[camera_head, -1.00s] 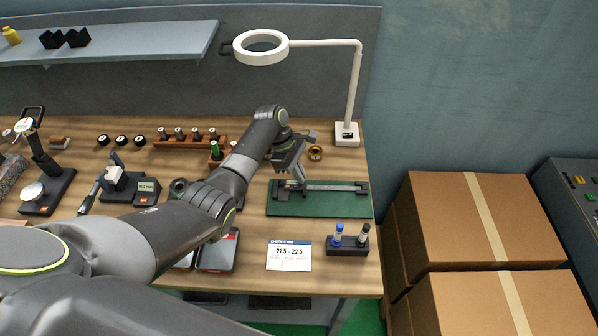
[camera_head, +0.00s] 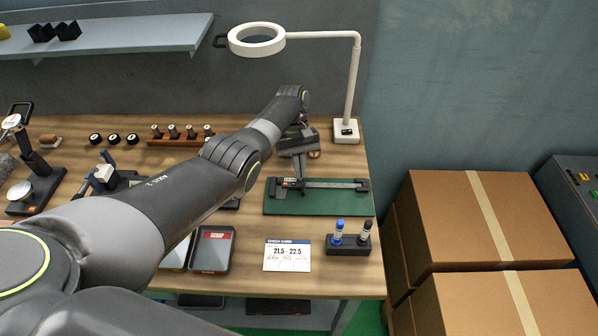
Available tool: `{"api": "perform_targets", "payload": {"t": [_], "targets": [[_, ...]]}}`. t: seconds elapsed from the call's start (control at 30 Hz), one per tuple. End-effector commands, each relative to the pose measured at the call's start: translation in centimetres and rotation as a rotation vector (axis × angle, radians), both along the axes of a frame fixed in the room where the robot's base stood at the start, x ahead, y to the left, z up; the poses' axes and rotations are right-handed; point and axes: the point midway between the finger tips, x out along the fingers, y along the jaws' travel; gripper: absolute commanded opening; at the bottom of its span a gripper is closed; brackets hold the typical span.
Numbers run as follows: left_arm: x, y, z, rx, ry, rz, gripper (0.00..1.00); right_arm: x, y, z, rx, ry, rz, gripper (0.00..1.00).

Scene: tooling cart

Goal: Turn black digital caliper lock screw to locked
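The black digital caliper (camera_head: 335,184) lies on a green mat (camera_head: 330,207) at the right end of the wooden bench. My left gripper (camera_head: 301,176) reaches in from the left and points down over the left part of the caliper, close to its jaws and slider. The gap between its fingers is too small to make out, and I cannot tell if it touches the caliper. The lock screw is too small or hidden to see. My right gripper is not in view.
A white ring lamp (camera_head: 257,39) on a post stands behind the mat. A marker holder (camera_head: 348,245) and a check card (camera_head: 287,256) lie in front of it. A black tray (camera_head: 212,249) is to the left. Cardboard boxes (camera_head: 490,215) stand right of the bench.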

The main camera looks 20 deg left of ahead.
Motion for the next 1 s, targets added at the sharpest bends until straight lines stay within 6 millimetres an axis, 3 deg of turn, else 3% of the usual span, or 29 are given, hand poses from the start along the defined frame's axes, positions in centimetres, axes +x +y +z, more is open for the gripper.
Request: {"api": "perform_targets", "payload": {"t": [0.4, 1.0], "targets": [[0.1, -0.3, 0.0, 0.0, 0.0, -0.21, 0.0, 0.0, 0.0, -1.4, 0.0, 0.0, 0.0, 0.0], [0.1, -0.3, 0.0, 0.0, 0.0, -0.245, 0.0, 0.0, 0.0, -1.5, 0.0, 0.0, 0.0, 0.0]]}}
